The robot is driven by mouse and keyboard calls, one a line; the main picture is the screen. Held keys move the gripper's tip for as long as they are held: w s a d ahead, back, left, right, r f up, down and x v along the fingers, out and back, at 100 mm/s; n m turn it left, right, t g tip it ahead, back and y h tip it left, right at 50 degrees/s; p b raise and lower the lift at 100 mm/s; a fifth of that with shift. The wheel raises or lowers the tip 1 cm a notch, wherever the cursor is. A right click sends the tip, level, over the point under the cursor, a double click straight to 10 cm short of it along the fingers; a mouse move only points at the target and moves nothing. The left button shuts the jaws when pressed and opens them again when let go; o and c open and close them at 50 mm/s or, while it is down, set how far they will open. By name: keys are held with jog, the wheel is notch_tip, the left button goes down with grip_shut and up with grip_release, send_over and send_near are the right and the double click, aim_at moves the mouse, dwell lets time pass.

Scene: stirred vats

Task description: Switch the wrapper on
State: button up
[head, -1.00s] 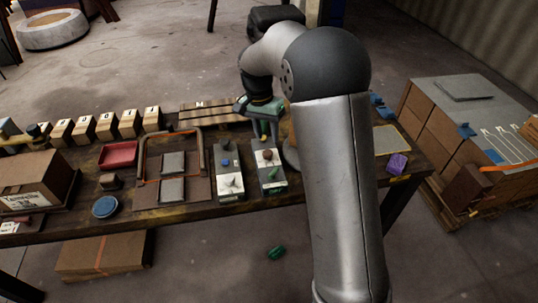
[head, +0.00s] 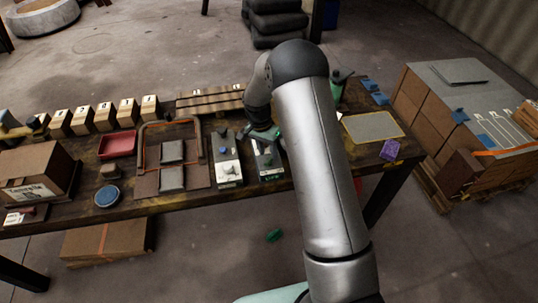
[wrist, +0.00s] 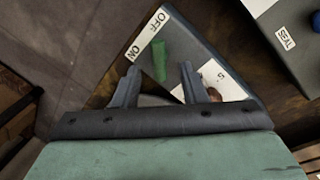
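In the head view my gripper (head: 264,134) is low over the box's far part.
A second box with blue and white knobs (head: 228,160) stands just left; its SEAL label (wrist: 285,38) shows in the wrist view. Further left are a bent-bar frame (head: 200,140), a red tray (head: 118,145) and lettered blocks (head: 105,117). A purple block (head: 390,149) lies right.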

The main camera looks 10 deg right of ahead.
aim_at(270, 162)
jog(key=shift+s+d+f, duration=0.1)
jog(key=shift+s+f, duration=0.05)
jog(key=shift+f, duration=0.75)
jog(key=shift+s+d+f, duration=0.1)
jog(key=shift+f, duration=0.75)
grip_shut()
